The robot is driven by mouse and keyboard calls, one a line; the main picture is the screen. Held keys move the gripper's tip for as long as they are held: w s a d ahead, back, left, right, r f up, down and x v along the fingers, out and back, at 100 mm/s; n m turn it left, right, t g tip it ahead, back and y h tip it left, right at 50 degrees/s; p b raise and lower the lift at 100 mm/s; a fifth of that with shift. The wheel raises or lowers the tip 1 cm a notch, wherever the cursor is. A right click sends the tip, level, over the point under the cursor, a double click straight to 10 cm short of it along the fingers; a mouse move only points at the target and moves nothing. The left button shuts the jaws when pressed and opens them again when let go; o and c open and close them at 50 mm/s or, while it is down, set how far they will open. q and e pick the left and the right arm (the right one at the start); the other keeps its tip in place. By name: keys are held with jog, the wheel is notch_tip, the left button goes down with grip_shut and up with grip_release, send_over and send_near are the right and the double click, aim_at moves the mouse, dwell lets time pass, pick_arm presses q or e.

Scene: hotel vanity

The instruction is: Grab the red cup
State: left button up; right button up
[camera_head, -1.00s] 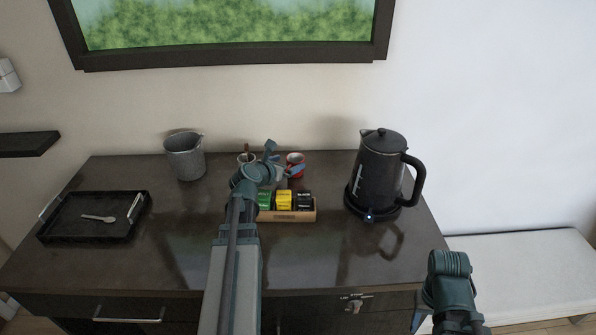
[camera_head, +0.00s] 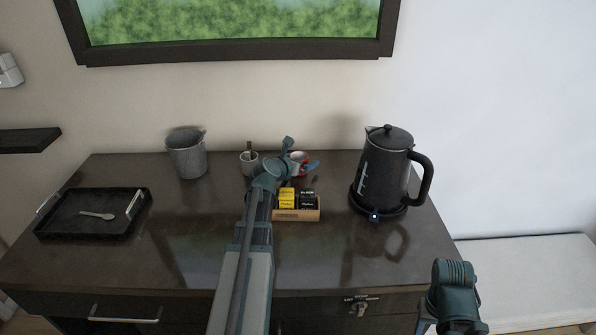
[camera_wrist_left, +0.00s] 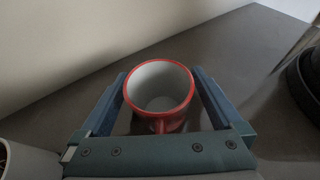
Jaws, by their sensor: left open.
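The red cup (camera_head: 299,157) stands upright on the dark vanity top (camera_head: 180,235), near the wall, partly hidden by my left gripper. In the left wrist view the red cup (camera_wrist_left: 159,92) has a red outside and rim and a pale, empty inside. Its handle points toward my palm. My left gripper (camera_head: 301,154) is open, one blue finger on each side of the cup. In the left wrist view a small gap shows beside the cup's right side; contact on the left is hard to tell.
A box of tea packets (camera_head: 297,214) sits in front of the cup, partly behind my arm. A small cup with a spoon (camera_head: 248,162) is left of it. A black kettle (camera_head: 388,172) stands right, a grey bucket (camera_head: 186,155) and black tray (camera_head: 75,220) left.

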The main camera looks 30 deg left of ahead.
pick_arm(q)
jog(key=shift+w+f, duration=0.15)
jog(key=shift+w, duration=0.15)
jog(key=shift+s, duration=0.1)
jog(key=c, duration=1.4)
jog(key=shift+r, duration=0.25)
jog(key=shift+c, duration=0.2)
notch_tip(320, 180, up, 10)
jog(key=p, duration=1)
